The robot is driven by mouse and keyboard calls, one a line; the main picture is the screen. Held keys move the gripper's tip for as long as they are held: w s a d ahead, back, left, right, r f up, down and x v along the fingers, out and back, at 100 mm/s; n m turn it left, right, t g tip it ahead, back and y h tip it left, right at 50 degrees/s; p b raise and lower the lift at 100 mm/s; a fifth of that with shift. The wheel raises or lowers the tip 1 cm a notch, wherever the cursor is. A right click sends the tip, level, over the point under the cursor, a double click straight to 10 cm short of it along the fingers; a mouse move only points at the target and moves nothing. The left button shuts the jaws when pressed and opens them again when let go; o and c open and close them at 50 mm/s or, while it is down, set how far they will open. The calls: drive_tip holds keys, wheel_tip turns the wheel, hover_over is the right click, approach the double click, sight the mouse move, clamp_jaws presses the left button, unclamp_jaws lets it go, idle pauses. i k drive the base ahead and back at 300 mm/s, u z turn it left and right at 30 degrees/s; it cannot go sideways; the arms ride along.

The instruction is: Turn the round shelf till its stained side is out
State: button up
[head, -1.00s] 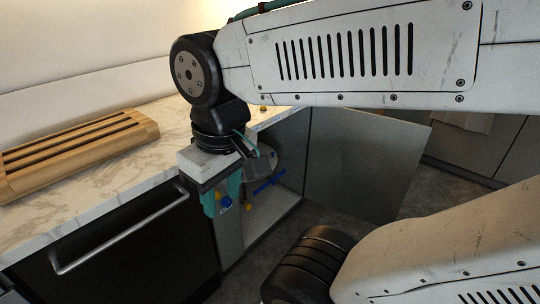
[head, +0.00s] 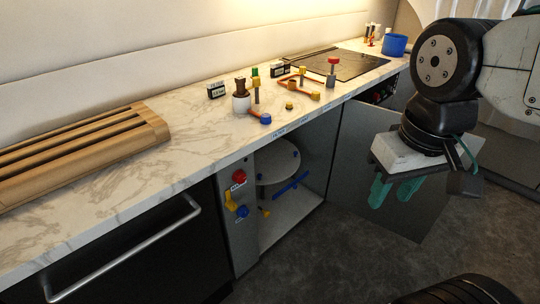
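The round shelf (head: 272,172) is a pale grey disc inside the open cabinet under the counter. Its far part lies in shadow, and I cannot make out a stain on it. Small blue pieces show on or by the disc, and a blue bar (head: 291,184) sits at its right front edge. My gripper (head: 394,192) hangs at the right, in front of the open cabinet door, well away from the shelf. Its two teal fingers are apart with nothing between them.
The cabinet door (head: 375,160) stands open to the right. Red, yellow and blue knobs (head: 239,177) are on the panel left of the opening. Bottles, tools and a wooden rack (head: 80,150) stand on the marble counter. The floor (head: 330,245) before the cabinet is clear.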

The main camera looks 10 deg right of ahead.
sight(276, 162)
drive_tip(key=z, duration=0.75)
drive_tip(key=i, duration=0.7)
drive_tip(key=u, duration=0.05)
